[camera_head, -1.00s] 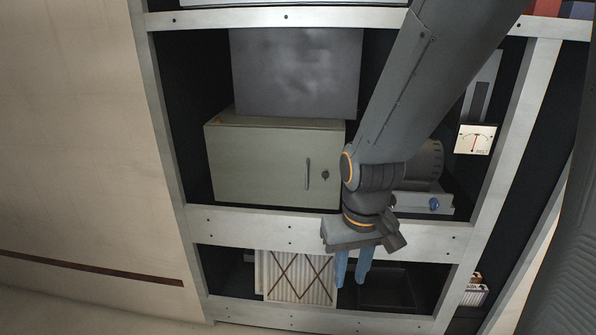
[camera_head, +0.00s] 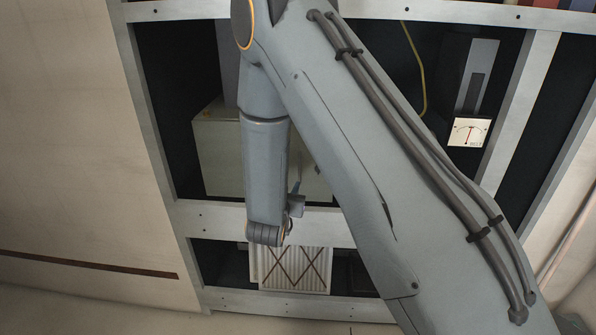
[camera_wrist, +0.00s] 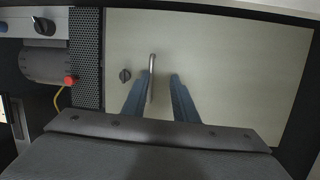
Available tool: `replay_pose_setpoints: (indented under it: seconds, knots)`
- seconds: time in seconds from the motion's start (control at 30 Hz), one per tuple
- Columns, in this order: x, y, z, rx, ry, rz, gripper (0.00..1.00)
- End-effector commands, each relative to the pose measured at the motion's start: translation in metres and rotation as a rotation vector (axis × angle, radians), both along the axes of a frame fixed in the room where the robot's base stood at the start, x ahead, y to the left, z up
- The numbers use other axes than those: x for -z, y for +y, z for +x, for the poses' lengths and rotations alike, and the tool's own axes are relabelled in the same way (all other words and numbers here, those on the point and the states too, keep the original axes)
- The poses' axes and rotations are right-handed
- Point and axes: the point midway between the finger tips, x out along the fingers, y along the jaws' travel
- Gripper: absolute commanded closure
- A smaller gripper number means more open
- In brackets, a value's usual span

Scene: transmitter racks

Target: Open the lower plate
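The lower plate (camera_head: 215,160) is the pale grey-green front of a box on the rack's middle shelf; my arm hides much of it. In the head view my gripper (camera_head: 296,187) is small and partly hidden.
A red button (camera_wrist: 70,81) with a yellow cable and a perforated panel (camera_wrist: 87,55) lie left of the plate in the wrist view. A pleated filter (camera_head: 292,270) stands on the shelf below. A meter (camera_head: 468,132) is at right. White rack beams (camera_head: 215,215) frame the shelves.

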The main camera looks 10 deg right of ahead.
Motion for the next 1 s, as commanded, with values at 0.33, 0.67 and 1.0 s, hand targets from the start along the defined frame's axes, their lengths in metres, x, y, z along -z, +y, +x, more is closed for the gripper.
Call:
replay_pose_setpoints:
  seconds: [0.33, 0.67, 1.0]
  knots:
    - [-0.01, -0.004, -0.011, 0.099, -0.197, -0.157, 0.74]
    - [-0.012, -0.027, 0.027, 0.102, -0.201, -0.158, 0.74]
    - [-0.01, -0.04, 0.054, 0.099, -0.2, -0.158, 0.74]
